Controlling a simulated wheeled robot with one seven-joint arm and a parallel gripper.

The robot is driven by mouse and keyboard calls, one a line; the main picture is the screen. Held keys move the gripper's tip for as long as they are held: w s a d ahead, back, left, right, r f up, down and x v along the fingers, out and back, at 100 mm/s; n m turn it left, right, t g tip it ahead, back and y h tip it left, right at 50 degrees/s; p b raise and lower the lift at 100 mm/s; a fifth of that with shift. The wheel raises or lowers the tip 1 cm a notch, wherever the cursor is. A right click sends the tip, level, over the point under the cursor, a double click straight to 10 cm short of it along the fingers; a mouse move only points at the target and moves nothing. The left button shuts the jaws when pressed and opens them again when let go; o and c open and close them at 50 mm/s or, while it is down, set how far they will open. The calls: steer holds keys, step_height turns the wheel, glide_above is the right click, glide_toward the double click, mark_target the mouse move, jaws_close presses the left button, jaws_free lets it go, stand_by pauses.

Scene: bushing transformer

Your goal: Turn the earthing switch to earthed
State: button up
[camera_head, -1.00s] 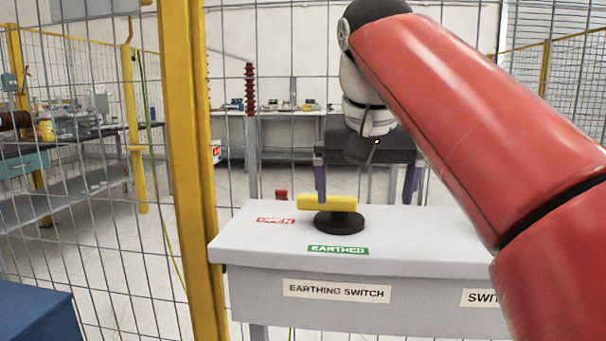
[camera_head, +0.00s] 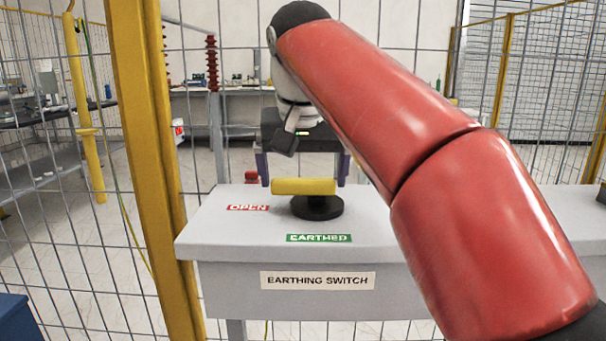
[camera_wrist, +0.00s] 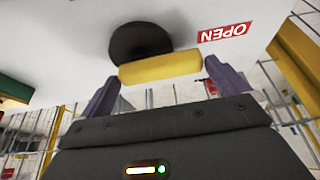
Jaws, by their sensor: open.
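The earthing switch has a yellow bar handle (camera_head: 303,186) on a round black base (camera_head: 317,208), on top of a grey cabinet (camera_head: 210,240). The bar lies left to right, its left end toward the red OPEN label (camera_head: 248,208); the green EARTHED label (camera_head: 319,238) is in front of the base. My gripper (camera_head: 303,172) is open at the bar's far side, its purple fingers near the bar's two ends. In the wrist view, the bar (camera_wrist: 160,68) lies between the fingertips of my gripper (camera_wrist: 163,86), with a small gap at the right finger. Contact is not clear.
A small red block (camera_head: 251,176) stands behind the bar's left end. A yellow post (camera_head: 155,170) and wire mesh fence stand left of and behind the cabinet. A blue box (camera_head: 15,318) is at lower left. My red arm hides the cabinet's right part.

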steer(key=shift+w+f, duration=0.15)
steer(key=shift+f, duration=0.2)
steer(key=shift+c, duration=0.4)
steer(key=c, duration=0.9)
steer(key=shift+c, duration=0.2)
